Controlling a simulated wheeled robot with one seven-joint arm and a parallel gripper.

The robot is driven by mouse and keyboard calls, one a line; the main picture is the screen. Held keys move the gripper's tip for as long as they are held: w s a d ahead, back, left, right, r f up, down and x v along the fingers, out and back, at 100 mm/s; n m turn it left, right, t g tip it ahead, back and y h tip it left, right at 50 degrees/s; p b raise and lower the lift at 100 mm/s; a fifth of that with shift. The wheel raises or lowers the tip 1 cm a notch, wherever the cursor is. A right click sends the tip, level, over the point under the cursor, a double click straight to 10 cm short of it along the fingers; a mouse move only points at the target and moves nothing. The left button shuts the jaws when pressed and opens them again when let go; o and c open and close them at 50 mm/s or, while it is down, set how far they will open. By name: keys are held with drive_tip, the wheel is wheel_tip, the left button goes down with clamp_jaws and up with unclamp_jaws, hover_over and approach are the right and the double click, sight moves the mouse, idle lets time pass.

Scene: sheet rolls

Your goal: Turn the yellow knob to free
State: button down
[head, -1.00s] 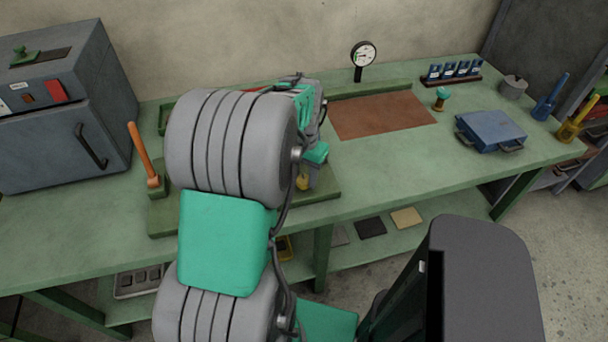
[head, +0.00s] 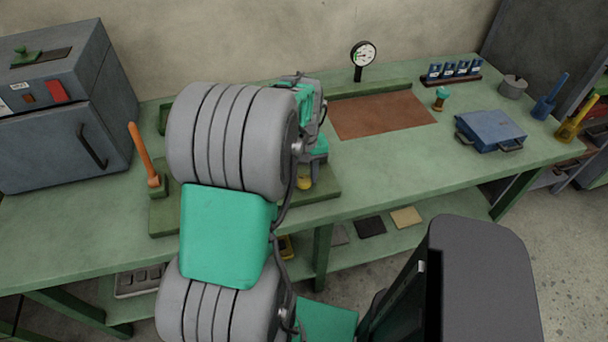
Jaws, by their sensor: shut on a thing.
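The yellow knob (head: 304,183) shows as a small patch just below my gripper, near the front edge of the bench, on a green base plate (head: 325,185). My gripper (head: 306,172) points down over the knob and is shut on it. The fingers are mostly hidden by my wrist and the large grey arm joint. The knob's pointer and any markings around it cannot be seen. Most of the device that carries the knob is hidden behind my arm.
An orange lever (head: 146,158) stands left of my arm, beside a grey cabinet (head: 60,110). A brown mat (head: 380,115), a dial gauge (head: 363,55), a green-topped knob (head: 441,98) and a blue case (head: 490,130) are to the right. The bench front right of my gripper is clear.

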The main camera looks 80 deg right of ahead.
sight(304, 179)
drive_tip(key=shift+n, duration=0.3)
drive_tip(key=c, duration=0.9)
unclamp_jaws()
wheel_tip(304, 179, up, 8)
drive_tip(key=shift+f, duration=0.1)
